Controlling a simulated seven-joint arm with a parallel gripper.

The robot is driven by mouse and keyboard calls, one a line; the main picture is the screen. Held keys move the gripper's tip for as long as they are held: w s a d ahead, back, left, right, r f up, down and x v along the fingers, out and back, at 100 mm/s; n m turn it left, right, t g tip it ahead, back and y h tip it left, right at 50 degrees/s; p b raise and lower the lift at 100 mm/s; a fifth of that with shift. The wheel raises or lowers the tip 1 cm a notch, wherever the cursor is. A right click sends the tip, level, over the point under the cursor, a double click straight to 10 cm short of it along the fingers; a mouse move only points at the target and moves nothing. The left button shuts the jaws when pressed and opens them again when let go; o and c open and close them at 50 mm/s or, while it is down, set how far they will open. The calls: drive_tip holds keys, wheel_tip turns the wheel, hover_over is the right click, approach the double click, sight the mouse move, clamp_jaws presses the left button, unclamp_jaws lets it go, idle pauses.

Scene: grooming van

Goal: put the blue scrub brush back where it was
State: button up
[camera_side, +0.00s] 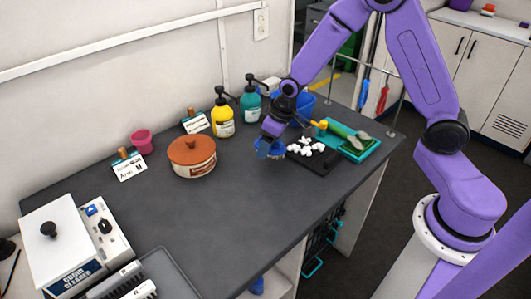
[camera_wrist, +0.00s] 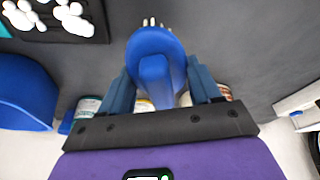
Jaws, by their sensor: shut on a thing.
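The blue scrub brush (camera_side: 268,149) is in my gripper (camera_side: 270,138), low over the dark counter, to the right of the round terracotta-lidded pot. In the wrist view the brush (camera_wrist: 153,45) shows its rounded blue back and raised grip, with pale bristle tips at its far edge. My gripper (camera_wrist: 160,68) is shut on that grip, a finger on each side. I cannot tell whether the bristles touch the counter.
A black tray (camera_side: 318,166) with white pieces and a teal tray (camera_side: 372,152) lie right of my gripper. A blue tub (camera_side: 306,103) stands behind it. The lidded pot (camera_side: 192,158), yellow bottle (camera_side: 222,117) and teal bottle (camera_side: 250,106) stand left. The front middle counter (camera_side: 200,215) is clear.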

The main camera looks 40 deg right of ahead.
sight(265, 163)
drive_tip(key=shift+w+f, duration=0.55)
drive_tip(key=shift+f, duration=1.65)
drive_tip(key=shift+f, duration=0.1)
drive_tip(key=o, duration=0.9)
drive_tip(key=shift+o, duration=0.2)
drive_tip(key=v, duration=1.2)
